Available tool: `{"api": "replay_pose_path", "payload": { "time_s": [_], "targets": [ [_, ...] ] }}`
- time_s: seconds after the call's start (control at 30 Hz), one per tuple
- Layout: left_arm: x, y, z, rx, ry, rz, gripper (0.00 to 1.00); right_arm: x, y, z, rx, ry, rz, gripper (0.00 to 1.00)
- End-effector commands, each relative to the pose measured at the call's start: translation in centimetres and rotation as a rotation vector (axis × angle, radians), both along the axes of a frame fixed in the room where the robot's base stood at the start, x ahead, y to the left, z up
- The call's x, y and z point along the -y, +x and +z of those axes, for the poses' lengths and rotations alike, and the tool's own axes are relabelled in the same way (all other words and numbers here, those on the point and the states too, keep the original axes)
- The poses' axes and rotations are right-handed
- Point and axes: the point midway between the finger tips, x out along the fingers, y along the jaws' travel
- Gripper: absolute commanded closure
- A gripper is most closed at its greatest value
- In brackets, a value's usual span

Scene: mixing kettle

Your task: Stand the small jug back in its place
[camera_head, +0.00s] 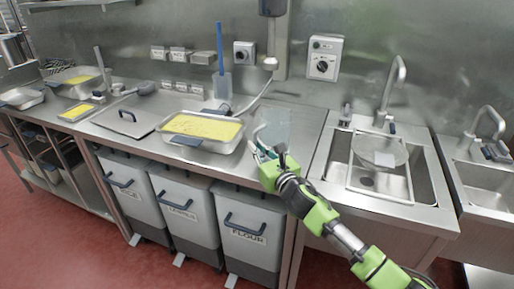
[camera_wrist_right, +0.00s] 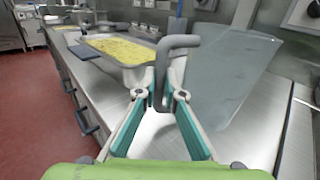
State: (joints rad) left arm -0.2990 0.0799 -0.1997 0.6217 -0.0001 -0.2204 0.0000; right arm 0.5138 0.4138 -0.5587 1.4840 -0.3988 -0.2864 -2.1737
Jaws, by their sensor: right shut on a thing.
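The small jug (camera_head: 276,124) is clear and see-through, with a grey handle. It shows in the head view at the counter edge, left of the sink. In the right wrist view the jug body (camera_wrist_right: 225,80) is to the right of its handle (camera_wrist_right: 166,45) and looks tilted. My right gripper (camera_head: 266,153) is shut on the handle, and its fingers also show in the right wrist view (camera_wrist_right: 160,92). I cannot tell whether the jug's base touches the counter. My left gripper is not in view.
A tray of yellow food (camera_head: 203,128) stands on the counter to the left. A blue-handled tool (camera_head: 220,50) stands upright behind it. A round sieve (camera_head: 380,150) lies over the sink (camera_head: 345,185) at right. Lidded bins (camera_head: 245,235) stand below the counter.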

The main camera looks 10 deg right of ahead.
Motion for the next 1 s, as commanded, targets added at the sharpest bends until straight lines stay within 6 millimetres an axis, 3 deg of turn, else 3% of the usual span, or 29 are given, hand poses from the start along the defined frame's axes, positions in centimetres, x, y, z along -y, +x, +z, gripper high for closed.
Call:
{"api": "replay_pose_path", "payload": {
  "time_s": [0.27,0.3,0.37,0.77,1.0],
  "targets": [
    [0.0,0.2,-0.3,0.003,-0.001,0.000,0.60,0.0,0.0,-0.2,0.002,-0.001,0.000,1.00],
    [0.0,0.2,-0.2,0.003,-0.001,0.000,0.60,0.0,0.0,-0.2,0.001,0.000,0.000,0.86],
    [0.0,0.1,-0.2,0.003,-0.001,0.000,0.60,0.0,0.0,-0.2,0.001,0.000,0.000,0.74],
    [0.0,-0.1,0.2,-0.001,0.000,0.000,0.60,0.0,0.0,0.4,0.001,0.000,0.000,0.74],
    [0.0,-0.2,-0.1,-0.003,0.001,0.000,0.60,0.8,-3.4,0.0,0.000,-0.002,0.002,0.74]
  ]
}}
